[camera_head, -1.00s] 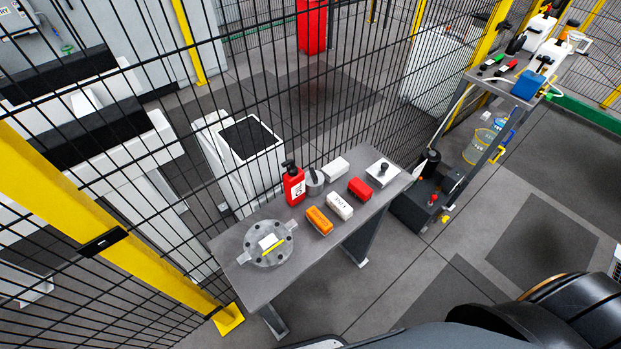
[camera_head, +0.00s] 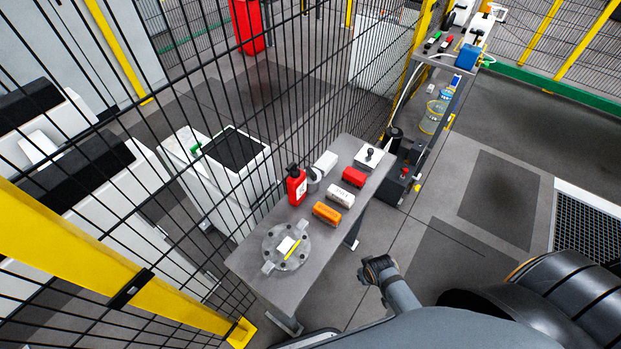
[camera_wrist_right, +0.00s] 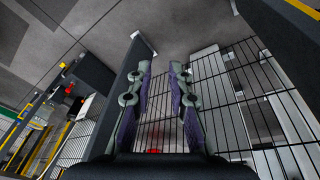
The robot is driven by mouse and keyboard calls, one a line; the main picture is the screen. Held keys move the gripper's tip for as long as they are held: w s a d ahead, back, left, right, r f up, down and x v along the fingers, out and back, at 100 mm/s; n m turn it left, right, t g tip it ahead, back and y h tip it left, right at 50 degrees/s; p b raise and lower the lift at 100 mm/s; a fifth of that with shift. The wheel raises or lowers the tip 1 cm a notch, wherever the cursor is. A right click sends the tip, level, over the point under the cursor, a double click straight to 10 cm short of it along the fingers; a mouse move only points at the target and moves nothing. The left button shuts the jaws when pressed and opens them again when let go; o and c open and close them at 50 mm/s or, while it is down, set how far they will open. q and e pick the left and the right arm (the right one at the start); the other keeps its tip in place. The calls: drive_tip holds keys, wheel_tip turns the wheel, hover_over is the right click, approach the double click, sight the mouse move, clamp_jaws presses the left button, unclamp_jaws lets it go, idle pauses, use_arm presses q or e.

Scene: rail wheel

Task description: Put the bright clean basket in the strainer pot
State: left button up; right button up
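My right gripper (camera_head: 377,268) is beside the front edge of the grey table (camera_head: 262,291), lower than its top. In the right wrist view the two fingers of the right gripper (camera_wrist_right: 163,72) stand apart with nothing between them. My left gripper is not in view. No strainer pot or bright clean basket can be identified with certainty. A grey metal cylinder (camera_head: 313,184) stands on the table behind the blocks, partly behind the red bottle (camera_head: 296,186). A round grey bolted flange (camera_head: 272,248) lies at the table's near left, with a white tag and a yellow stick on top.
Orange (camera_head: 327,213), white (camera_head: 341,196) and red (camera_head: 354,177) blocks line the table's front. A white plate with a black knob (camera_head: 367,157) is at its far end. Wire fence runs behind. A cart (camera_head: 445,63) with translucent buckets (camera_head: 432,117) stands beyond. Right floor is open.

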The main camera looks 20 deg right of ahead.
drive_tip(key=w+a+r+t+p, duration=0.1)
drive_tip(key=w+r, duration=0.2)
drive_tip(key=r, duration=0.8)
drive_tip(key=w+a+r+t+p, duration=0.1)
drive_tip(key=w+a+r, duration=0.15)
drive_tip(key=r, duration=0.85)
drive_tip(key=n+t+y, duration=0.2)
drive_tip(key=t+y, duration=0.2)
drive_tip(key=t, duration=0.2)
approach(314, 174)
drive_tip(key=p+x, duration=0.1)
drive_tip(key=x, duration=0.3)
drive_tip(key=shift+w+a+f, duration=0.1)
drive_tip(key=shift+w+f, duration=0.05)
drive_tip(key=shift+w+f+p, duration=0.1)
drive_tip(key=shift+w+p, duration=0.1)
drive_tip(key=shift+p, duration=0.2)
drive_tip(key=p+x, duration=0.1)
drive_tip(key=x, duration=0.3)
drive_tip(key=shift+w+a+f, duration=0.1)
drive_tip(key=shift+w+f, duration=0.15)
drive_tip(key=shift+w, duration=0.1)
drive_tip(key=shift+s, duration=0.15)
drive_tip(key=shift+c, duration=1.2)
clamp_jaws()
